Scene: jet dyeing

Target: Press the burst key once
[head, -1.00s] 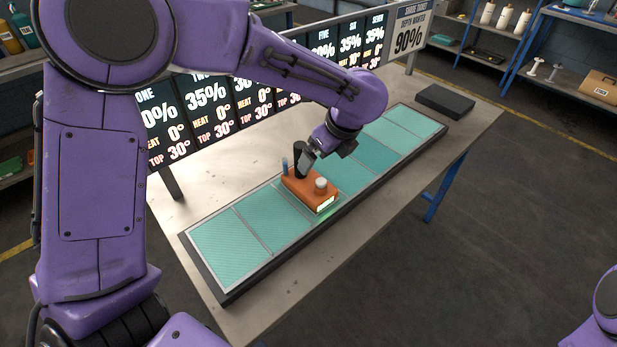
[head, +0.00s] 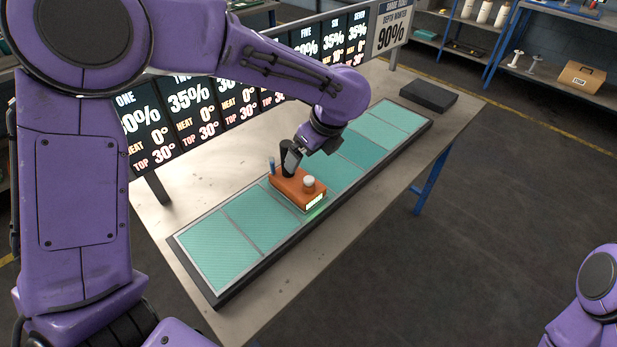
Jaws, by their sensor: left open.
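An orange device (head: 291,187) sits on the strip of teal panels on the table. It has a white round cap (head: 309,182) on top, a lit greenish display (head: 314,202) on its front side, a black upright post (head: 286,163) and a thin blue post (head: 271,165) at its back. I cannot tell from any label which part is the burst key. My left gripper (head: 293,160) is open, low over the device's back end, beside or around the black post; contact is unclear. The white cap is uncovered. My right gripper is out of view; only part of that arm shows at lower right.
The teal panel strip (head: 217,249) runs diagonally along the table (head: 185,200). Behind it stands a row of dark display boards (head: 190,105) and a sign reading 90% (head: 391,34). A black flat block (head: 428,96) lies at the table's far right. Shelves stand behind.

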